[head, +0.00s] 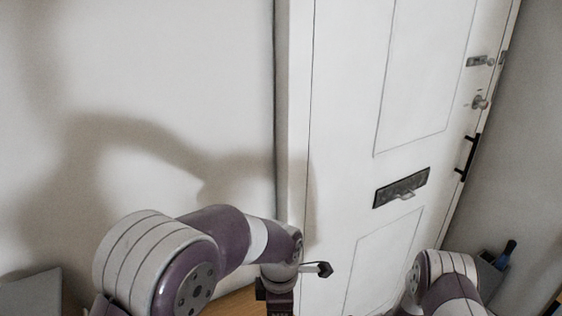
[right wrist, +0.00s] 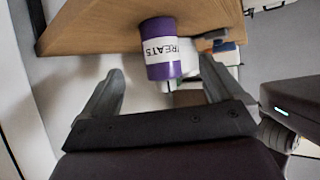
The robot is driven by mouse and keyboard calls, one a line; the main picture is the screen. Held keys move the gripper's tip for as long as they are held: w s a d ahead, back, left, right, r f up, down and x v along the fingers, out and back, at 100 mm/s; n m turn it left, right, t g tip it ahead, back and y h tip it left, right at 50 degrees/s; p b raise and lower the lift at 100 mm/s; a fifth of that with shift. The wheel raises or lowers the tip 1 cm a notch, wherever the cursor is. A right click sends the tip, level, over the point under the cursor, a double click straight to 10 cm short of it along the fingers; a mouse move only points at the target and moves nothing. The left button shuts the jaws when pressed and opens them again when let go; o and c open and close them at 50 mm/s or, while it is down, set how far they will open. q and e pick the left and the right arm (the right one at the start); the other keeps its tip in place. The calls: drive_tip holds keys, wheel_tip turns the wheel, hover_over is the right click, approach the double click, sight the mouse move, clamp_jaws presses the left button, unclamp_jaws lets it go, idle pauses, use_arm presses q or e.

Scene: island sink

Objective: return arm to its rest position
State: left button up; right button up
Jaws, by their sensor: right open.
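My left arm reaches in from the lower left of the head view. Its dark end, with what looks like part of the left gripper (head: 318,268), shows in front of the white door; its jaw opening cannot be made out. My right arm shows at the lower right of the head view, but its gripper is outside that view. In the right wrist view my right gripper (right wrist: 160,78) is open, its two grey fingers spread apart.
A white door (head: 420,90) with a dark letter slot (head: 401,187) and a black handle (head: 467,158) stands ahead. A pale wall (head: 150,80) fills the left. A wooden surface (right wrist: 100,28) lies near the canister. A dark-handled item (head: 506,252) stands at the lower right.

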drive_tip(key=v, duration=0.2)
drive_tip(key=shift+d+r, duration=0.15)
drive_tip(key=shift+d, duration=0.45)
drive_tip(key=w+d+f+m+t+h, duration=0.3)
drive_tip(key=w+d+f+m+h, duration=0.1)
drive_tip(key=s+d+r+m+h, duration=0.2)
drive_tip(key=d+r+m+h, duration=0.3)
drive_tip(key=d+m+h, duration=0.4)
use_arm(q)
drive_tip(key=s+a+m, duration=0.5)
drive_tip(key=a+m, duration=0.4)
drive_tip(key=s+a+m+t, duration=0.1)
drive_tip(key=s+a+m, duration=0.4)
drive_tip(key=a+m, duration=0.4)
drive_tip(key=shift+s+r+m, duration=0.15)
drive_tip(key=shift+r+m, duration=0.15)
drive_tip(key=shift+r, duration=0.05)
use_arm(e)
drive_tip(key=s+a+r+m+g, duration=0.1)
drive_tip(key=s+a+r+m, duration=0.3)
drive_tip(key=s+r, duration=0.8)
wheel_tip(320, 180, up, 3)
drive_tip(key=shift+s+a+f+m+g+y, duration=0.2)
drive_tip(key=shift+a+m+g+y, duration=0.15)
drive_tip(key=shift+a, duration=0.85)
use_arm(q)
drive_tip(key=shift+s, duration=0.1)
